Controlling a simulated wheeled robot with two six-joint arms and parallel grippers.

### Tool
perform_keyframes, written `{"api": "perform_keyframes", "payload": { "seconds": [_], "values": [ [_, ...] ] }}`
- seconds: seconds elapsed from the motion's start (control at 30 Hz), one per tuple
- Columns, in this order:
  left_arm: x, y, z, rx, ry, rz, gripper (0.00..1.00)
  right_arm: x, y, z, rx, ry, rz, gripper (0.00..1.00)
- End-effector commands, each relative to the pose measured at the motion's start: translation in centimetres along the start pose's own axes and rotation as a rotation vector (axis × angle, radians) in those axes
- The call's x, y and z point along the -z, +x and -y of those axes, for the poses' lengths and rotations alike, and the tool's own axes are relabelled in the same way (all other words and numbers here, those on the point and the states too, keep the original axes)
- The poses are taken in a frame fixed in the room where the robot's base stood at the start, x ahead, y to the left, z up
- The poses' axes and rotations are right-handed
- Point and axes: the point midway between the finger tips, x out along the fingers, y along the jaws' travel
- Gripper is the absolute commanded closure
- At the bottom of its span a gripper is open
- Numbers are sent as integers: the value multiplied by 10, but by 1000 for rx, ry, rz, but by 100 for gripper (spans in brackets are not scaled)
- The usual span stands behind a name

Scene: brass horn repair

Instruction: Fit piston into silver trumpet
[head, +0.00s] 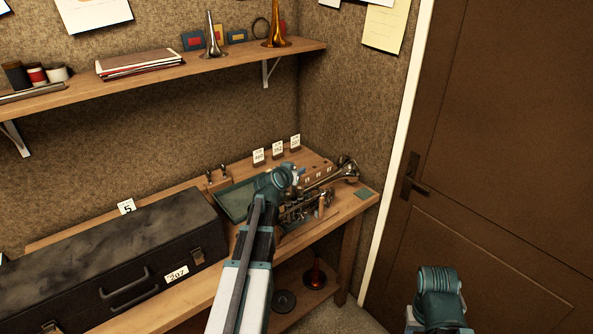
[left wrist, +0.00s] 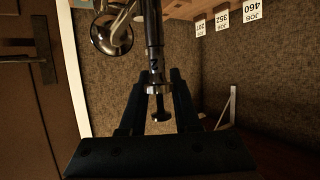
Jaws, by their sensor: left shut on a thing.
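The silver trumpet (head: 322,179) lies at the right end of the workbench, with its flared bell toward the right. The bell (left wrist: 112,36) also shows at the upper left of the left wrist view. My left gripper (left wrist: 158,92) is shut on a dark, slim piston (left wrist: 153,38), whose stem and round button stick out between the fingers toward the camera. The piston's far end runs out of the top of that view. In the head view my left arm reaches over the bench and hides the fingertips. My right arm shows at the lower right, its gripper out of view.
A long black case (head: 110,255) fills the left of the bench. A green tray (head: 237,199) and white job tags (head: 277,148) stand near the trumpet. A shelf (head: 200,62) runs above. A brown door (head: 510,150) is at the right.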

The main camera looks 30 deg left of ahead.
Motion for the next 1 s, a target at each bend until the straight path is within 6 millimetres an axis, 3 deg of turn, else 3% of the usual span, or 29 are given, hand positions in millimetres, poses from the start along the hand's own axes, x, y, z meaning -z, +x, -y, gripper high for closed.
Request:
{"api": "perform_keyframes", "payload": {
  "seconds": [1.0],
  "values": [
    [-10,4,0,-4,2,0,100,1,11,1,0,0,0,50]
  ]
}}
